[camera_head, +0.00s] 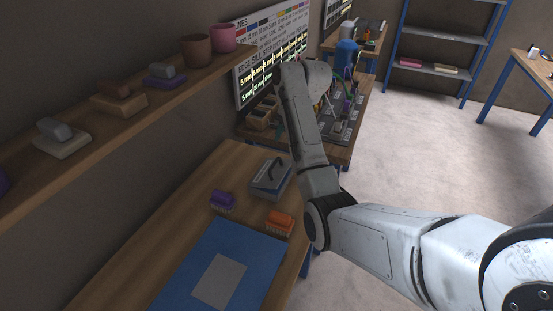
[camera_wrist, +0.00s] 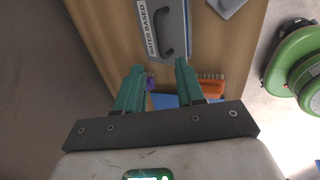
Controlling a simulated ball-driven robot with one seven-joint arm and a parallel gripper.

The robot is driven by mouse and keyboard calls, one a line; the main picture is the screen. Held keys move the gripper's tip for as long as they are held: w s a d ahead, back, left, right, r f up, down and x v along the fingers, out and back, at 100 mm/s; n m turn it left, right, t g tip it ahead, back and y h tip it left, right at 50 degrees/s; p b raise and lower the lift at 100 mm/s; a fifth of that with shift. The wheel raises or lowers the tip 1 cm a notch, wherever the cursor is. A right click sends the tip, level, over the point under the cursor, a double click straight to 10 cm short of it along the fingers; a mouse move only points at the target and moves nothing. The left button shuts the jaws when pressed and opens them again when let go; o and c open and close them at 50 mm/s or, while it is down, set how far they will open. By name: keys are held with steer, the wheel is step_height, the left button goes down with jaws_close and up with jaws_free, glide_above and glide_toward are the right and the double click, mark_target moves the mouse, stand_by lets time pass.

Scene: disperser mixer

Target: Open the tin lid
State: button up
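The tin (camera_head: 271,178) is a grey box with a dark handle on its lid, lying on the wooden bench. In the wrist view the tin (camera_wrist: 150,14) sits at the top, with a white label reading "WATER BASED" beside the dark handle (camera_wrist: 162,35). The lid looks closed. My gripper (camera_wrist: 158,84) has two green fingers spread apart with nothing held between them. The fingertips point toward the tin's near edge and appear apart from it. I cannot make out the fingers in the head view.
A purple brush (camera_head: 223,201) and an orange brush (camera_head: 279,222) lie near the tin. A blue mat (camera_head: 215,246) covers the near bench. A shelf (camera_head: 130,115) with brushes and cups runs along the wall. Another bench (camera_head: 337,153) with tools stands behind.

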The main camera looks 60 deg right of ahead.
mark_target(275, 163)
steer(key=p+x, duration=0.1)
steer(key=x, duration=0.9)
steer(key=shift+f, duration=0.2)
steer(key=shift+c, duration=0.4)
jaws_close()
